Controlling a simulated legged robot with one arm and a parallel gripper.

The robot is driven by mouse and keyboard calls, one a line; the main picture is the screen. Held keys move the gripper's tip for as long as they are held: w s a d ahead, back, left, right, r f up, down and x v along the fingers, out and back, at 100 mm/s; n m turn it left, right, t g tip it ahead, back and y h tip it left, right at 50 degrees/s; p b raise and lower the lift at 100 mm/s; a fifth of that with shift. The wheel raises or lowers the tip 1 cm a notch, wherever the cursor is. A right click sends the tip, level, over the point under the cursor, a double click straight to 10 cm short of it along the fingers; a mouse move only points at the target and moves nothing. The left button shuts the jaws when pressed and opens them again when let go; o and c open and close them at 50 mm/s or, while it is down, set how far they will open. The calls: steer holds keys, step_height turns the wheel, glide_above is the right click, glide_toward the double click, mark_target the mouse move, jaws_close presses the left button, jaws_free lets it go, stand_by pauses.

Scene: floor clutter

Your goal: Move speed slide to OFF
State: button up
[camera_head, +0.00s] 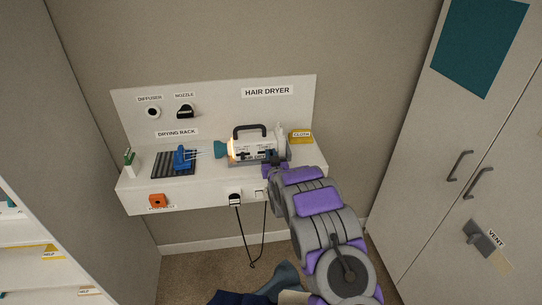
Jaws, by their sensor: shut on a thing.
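The hair dryer (246,148) is a pale, horizontal body with a dark handle on top and a blue nozzle end at its left. It lies on the white shelf. A small warm glow shows near its left end. Small dark controls (246,157) sit low on its front; which is the speed slide, and its position, are too small to tell. My gripper (271,163) is at the lower right front of the dryer, shut on a small part there. My purple and grey arm hides the shelf's right front, and the fingertips are hard to make out.
A blue item (182,158) sits on the striped drying rack (166,170) at left. A yellow cloth (301,137) lies at right. Cabinets flank both sides.

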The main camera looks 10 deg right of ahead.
mark_target(259, 151)
jaws_close()
steer(key=shift+a+p, duration=0.4)
steer(key=shift+a, duration=1.9)
steer(key=o, duration=0.8)
jaws_free()
steer(key=shift+d, duration=0.1)
steer(key=shift+s, duration=0.1)
steer(key=s+p, duration=0.3)
steer(key=s, duration=1.4)
